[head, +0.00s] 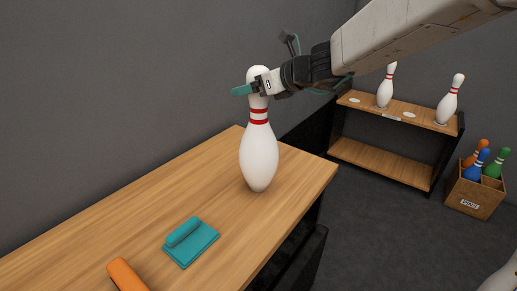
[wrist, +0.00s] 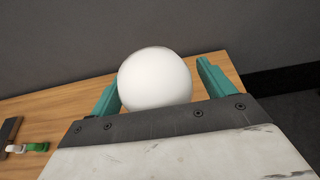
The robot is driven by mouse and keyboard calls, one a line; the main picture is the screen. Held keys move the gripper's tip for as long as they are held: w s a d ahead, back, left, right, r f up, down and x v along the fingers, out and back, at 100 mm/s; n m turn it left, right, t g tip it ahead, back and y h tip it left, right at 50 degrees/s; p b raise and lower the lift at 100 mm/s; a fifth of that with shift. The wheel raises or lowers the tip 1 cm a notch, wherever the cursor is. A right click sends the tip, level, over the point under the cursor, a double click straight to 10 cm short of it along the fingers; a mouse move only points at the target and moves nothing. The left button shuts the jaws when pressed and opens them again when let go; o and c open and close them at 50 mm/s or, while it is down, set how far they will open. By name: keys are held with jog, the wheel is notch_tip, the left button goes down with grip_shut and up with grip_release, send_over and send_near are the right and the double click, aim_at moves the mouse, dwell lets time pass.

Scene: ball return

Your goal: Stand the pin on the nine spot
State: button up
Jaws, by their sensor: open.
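A white bowling pin (head: 259,160) with red neck stripes stands upright on the wooden table (head: 210,190) in the head view. My gripper (head: 245,90) is at the pin's head, with its teal fingers on either side. In the wrist view the pin's round white top (wrist: 155,78) sits between the two open teal fingers (wrist: 160,85), with a gap visible toward the right finger. Two similar white pins, a left one (head: 386,87) and a right one (head: 450,100), stand on a shelf (head: 425,117) at the right. Round pale spots (head: 409,115) show on that shelf.
A teal cloth or pad with a rolled piece (head: 190,242) and an orange object (head: 126,274) lie on the near table. A wooden crate marked PINS (head: 468,199) with coloured pins stands on the floor at far right. Dark floor lies between table and shelf.

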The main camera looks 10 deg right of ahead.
jog(key=shift+w+a+f, duration=0.15)
grip_shut()
jog(key=shift+r, duration=0.2)
